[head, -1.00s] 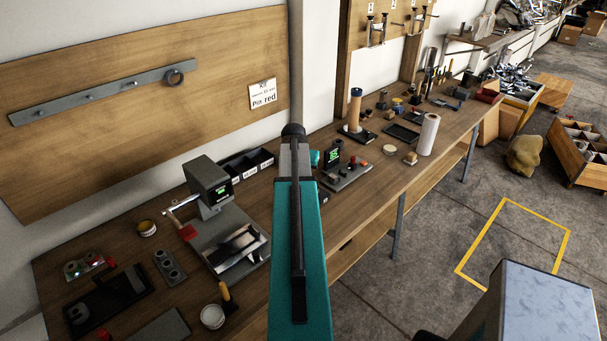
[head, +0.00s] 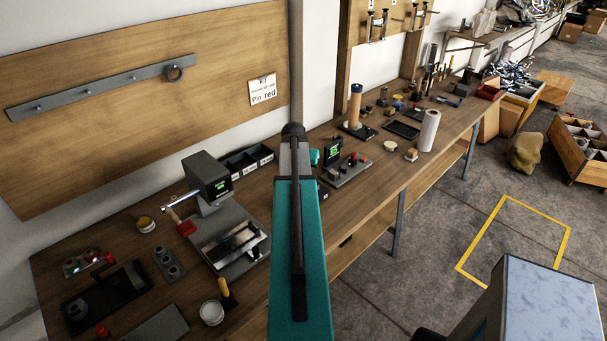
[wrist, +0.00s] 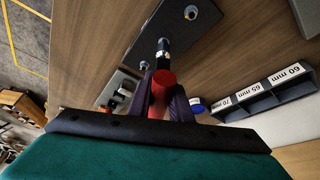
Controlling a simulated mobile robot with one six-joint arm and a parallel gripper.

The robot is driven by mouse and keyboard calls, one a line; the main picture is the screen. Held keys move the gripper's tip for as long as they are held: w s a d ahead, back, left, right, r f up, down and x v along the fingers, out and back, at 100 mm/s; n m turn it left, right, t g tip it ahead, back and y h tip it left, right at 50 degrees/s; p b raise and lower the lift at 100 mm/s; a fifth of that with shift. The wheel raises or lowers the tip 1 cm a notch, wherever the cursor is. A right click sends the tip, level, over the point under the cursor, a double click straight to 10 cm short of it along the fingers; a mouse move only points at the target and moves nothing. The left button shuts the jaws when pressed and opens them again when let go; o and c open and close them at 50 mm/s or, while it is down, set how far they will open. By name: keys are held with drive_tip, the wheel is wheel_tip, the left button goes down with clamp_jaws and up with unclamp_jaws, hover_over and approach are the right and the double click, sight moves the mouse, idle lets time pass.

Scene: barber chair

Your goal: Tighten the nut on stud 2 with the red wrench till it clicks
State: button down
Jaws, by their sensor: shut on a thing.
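In the wrist view my gripper (wrist: 160,90) has its two dark fingers closed around the red wrench (wrist: 162,78). The wrench's dark end (wrist: 163,57) points away from the fingers and lines up with a stud (wrist: 163,45) on a dark plate (wrist: 178,32). I cannot tell whether it is seated on the nut. Another stud (wrist: 190,13) with a bright ring stands farther along the plate. No stud number is readable. In the head view my own arm hides the gripper, the wrench and the plate.
A fixture with red knobs (head: 346,170) is right of my arm in the head view. A press-like device (head: 208,182) stands left.

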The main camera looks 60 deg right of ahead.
drive_tip(key=shift+f+b, duration=0.5)
drive_tip(key=shift+f, duration=0.25)
idle(1.1)
idle(0.4)
drive_tip(key=shift+m+g+b, duration=0.5)
drive_tip(key=shift+m+g, duration=0.5)
drive_tip(key=shift+m, duration=1.3)
drive_tip(key=shift+w+m+g+b, duration=0.1)
drive_tip(key=shift+m+g+b, duration=0.25)
drive_tip(key=shift+m, duration=0.65)
